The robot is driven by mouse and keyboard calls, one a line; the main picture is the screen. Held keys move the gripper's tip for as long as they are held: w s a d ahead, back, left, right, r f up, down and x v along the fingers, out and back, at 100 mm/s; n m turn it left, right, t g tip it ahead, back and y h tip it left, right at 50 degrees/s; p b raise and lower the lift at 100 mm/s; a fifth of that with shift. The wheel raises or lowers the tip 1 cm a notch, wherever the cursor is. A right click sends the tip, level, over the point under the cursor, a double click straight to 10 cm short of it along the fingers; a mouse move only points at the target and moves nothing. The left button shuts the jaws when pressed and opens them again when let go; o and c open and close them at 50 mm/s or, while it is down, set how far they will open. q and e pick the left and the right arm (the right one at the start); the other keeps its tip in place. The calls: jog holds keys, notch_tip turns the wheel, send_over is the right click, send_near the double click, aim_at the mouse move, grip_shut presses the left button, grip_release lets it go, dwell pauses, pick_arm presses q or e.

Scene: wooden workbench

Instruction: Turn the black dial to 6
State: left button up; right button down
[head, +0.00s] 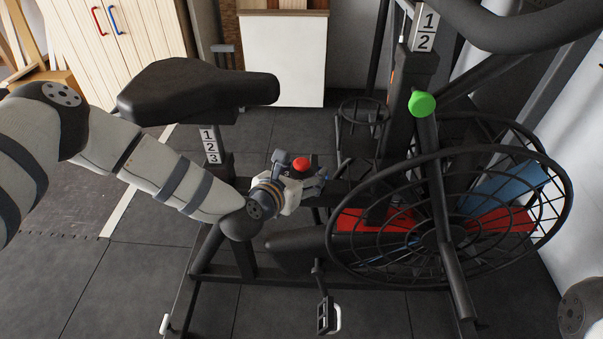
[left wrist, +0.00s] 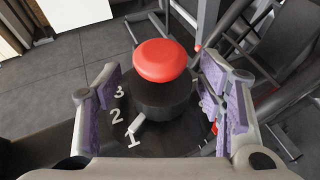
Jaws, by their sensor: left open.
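The black dial (left wrist: 160,96) has a red round cap (left wrist: 161,60) on top and sits on a dark round plate with white numbers. The numbers 1, 2 and 3 show on the plate's left side; those on the right are mostly hidden. A light grey pointer on the dial points close to the 1. In the head view the red cap (head: 301,164) shows between the fingers of my left gripper (head: 303,174). My right gripper is not in view.
The dial is on an exercise bike with a black saddle (head: 197,88) beside my left arm. A large caged wheel (head: 440,240) stands right of the gripper. A green knob (head: 422,104) is on the upright post. A pedal (head: 326,316) hangs below.

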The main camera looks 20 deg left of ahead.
pick_arm(q)
jog(key=c, duration=1.1)
jog(key=shift+a+f+m+h+b, duration=0.1)
jog(key=shift+f+m+h+b, duration=0.15)
jog(key=shift+m+h+b, duration=0.45)
jog(key=shift+c, duration=0.2)
jog(key=m+g+h+b, duration=0.2)
jog(key=m+h+b, duration=0.1)
jog(key=b, duration=0.3)
jog(key=m+g+h+b, duration=0.2)
jog(key=m+h+b, duration=0.1)
jog(key=b, duration=0.3)
jog(key=shift+f+h+b, duration=0.15)
jog(key=shift+h+b, duration=0.15)
jog(key=shift+b, duration=0.05)
jog(key=shift+r+m+g+h+b, duration=0.3)
jog(key=shift+m+g+h+b, duration=0.3)
jog(key=shift+m+g+b, duration=0.35)
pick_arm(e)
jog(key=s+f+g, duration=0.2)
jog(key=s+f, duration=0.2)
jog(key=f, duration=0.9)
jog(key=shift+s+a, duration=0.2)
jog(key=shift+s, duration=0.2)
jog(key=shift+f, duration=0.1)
pick_arm(q)
jog(key=o, duration=1.1)
jog(key=shift+o, duration=0.2)
